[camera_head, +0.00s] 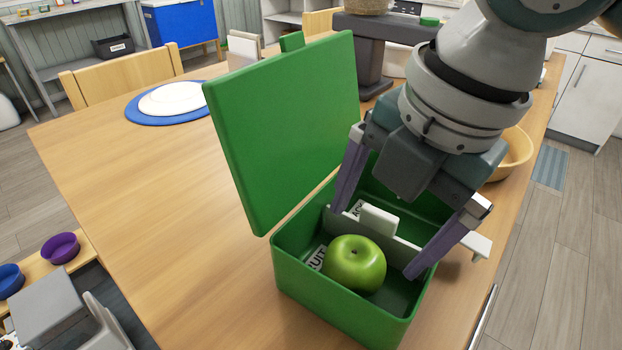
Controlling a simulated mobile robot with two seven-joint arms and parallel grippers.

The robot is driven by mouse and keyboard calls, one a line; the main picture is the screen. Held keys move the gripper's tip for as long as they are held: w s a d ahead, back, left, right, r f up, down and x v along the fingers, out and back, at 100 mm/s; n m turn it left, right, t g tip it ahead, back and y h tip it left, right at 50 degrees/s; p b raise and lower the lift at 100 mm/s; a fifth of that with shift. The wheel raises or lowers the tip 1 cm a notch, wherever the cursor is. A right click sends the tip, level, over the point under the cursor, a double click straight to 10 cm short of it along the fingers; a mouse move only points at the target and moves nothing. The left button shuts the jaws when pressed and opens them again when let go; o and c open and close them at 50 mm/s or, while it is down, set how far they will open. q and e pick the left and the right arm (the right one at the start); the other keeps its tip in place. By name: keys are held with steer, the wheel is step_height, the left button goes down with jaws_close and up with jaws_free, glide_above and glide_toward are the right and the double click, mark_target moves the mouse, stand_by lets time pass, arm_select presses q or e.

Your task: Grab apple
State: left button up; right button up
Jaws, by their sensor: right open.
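A green apple (354,263) lies inside a green box (316,297) whose hinged lid (287,132) stands open at the back left. A label with partly hidden lettering shows beside the apple on the box floor. My right gripper (372,240) is open and points down over the box. Its two purple fingers are spread to the left and right, above and behind the apple. Nothing is between them that they grip. A pale divider (379,221) inside the box shows between the fingers. My left gripper is not in view.
The box stands on a wooden table (150,190) with free room to its left. White plates on a blue mat (140,112) lie at the far left. A yellow bowl (514,152) is behind my right arm. A dark grey scale-like stand (373,62) is at the back.

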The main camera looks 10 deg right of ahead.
mark_target(362, 256)
steer(key=x, duration=0.5)
steer(key=shift+s+a+f, duration=0.2)
steer(key=shift+s+a, duration=0.2)
steer(key=shift+w+f, duration=0.15)
steer(key=shift+f, duration=0.25)
steer(key=c, duration=1.3)
steer(key=shift+r, duration=0.1)
